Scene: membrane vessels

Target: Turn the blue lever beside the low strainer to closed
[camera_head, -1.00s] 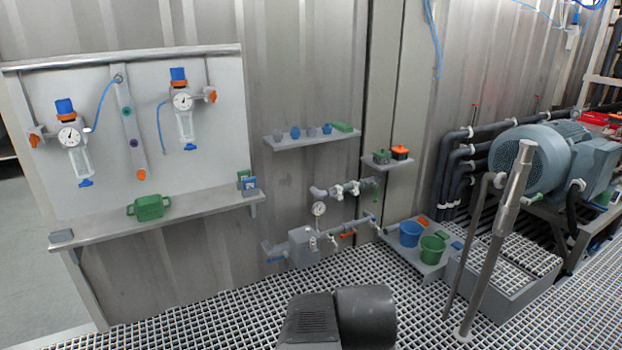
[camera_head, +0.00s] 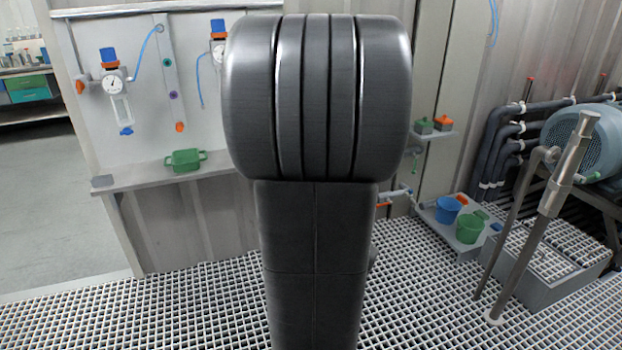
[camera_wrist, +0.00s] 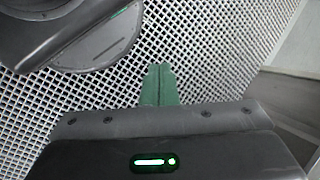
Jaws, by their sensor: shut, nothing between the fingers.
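The low strainer and its blue lever are hidden behind my raised arm in the head view. Only the right end of their pipe run (camera_head: 398,193) shows past the arm, with an orange-red handle (camera_head: 383,204) below it. My gripper (camera_wrist: 161,70) shows in the wrist view as two green fingers pressed together, shut and empty, above the white floor grating. Neither the strainer nor the lever is in the wrist view. The gripper itself does not show in the head view.
A panel shelf (camera_head: 140,182) with a green two-handled box (camera_head: 186,160) stands left. Blue (camera_head: 447,210) and green (camera_head: 470,231) buckets sit on a low grey platform at right. A slanted metal post (camera_head: 545,215) rises beside them. Grating floor (camera_head: 190,300) is open in front.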

